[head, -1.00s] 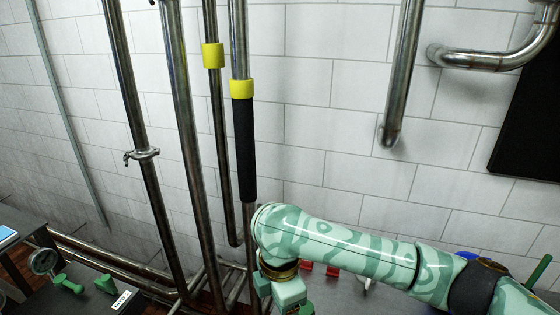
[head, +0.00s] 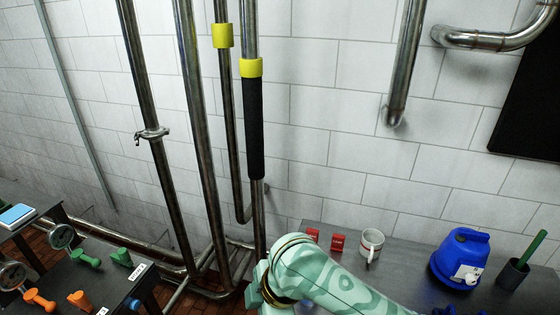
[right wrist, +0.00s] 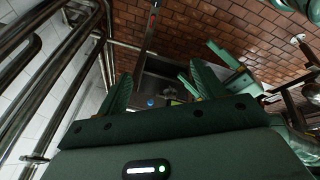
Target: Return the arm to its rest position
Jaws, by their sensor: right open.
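My right arm (head: 335,283), pale green with a darker swirl pattern, comes in from the lower right in the head view. Its wrist bends down at the bottom middle, and the fingers are below the picture edge. In the right wrist view my right gripper (right wrist: 163,84) has its two green fingers spread apart with nothing between them. Beyond them are a dark surface and the brick floor.
Steel pipes (head: 190,110) stand left of the arm. A dark valve table (head: 85,290) with green and orange handles is at lower left. A grey bench (head: 405,235) behind the arm carries red blocks (head: 338,243), a white mug (head: 371,246), a blue container (head: 460,258) and a dark cup (head: 512,274).

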